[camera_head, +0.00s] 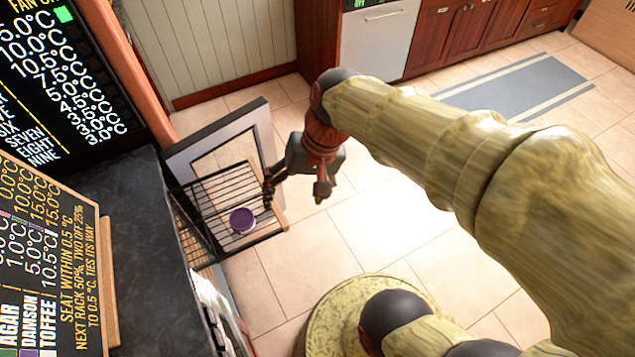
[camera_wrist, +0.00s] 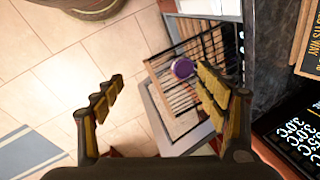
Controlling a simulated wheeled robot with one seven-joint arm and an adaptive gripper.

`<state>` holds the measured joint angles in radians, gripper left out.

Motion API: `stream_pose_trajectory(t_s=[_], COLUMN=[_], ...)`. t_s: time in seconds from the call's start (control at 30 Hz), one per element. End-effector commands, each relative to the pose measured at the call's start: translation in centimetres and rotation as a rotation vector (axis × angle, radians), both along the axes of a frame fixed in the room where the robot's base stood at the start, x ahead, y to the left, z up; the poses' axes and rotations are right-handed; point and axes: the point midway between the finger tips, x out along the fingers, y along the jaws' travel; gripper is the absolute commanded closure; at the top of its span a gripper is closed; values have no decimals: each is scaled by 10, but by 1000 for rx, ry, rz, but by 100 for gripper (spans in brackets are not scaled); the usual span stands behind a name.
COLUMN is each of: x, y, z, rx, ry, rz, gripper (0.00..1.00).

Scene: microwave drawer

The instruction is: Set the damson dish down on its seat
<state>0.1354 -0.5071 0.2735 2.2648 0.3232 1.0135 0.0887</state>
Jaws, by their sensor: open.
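The damson dish (camera_head: 242,220) is a small round purple dish. It rests on a dark wire rack (camera_head: 208,197) that sticks out of an appliance below the counter. The wrist view also shows the dish (camera_wrist: 183,69) on the rack (camera_wrist: 160,72), just left of one finger. My gripper (camera_head: 270,185) is at the right side of the rack, above it and apart from the dish. I cannot tell which seat is the dish's own.
An open door with a pale panel (camera_head: 215,146) stands behind the rack. A dark counter (camera_head: 140,215) lies to the left. A board (camera_head: 40,270) lists agar, damson and toffee with temperatures; a screen (camera_head: 65,75) shows more temperatures. Tiled floor (camera_head: 335,240) is open to the right.

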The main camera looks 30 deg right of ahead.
Motion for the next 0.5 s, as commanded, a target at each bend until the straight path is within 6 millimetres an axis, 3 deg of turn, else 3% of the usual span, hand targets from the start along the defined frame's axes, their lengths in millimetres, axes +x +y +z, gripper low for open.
stream_pose_trajectory(t_s=[0.03, 0.2, 0.5], x=[-10, -32, -41], y=[-3, -21, -32], z=[16, 50, 66], rx=[-71, -269, -371], ry=[-82, -284, -382], rz=[66, 230, 305], gripper=[27, 27, 27])
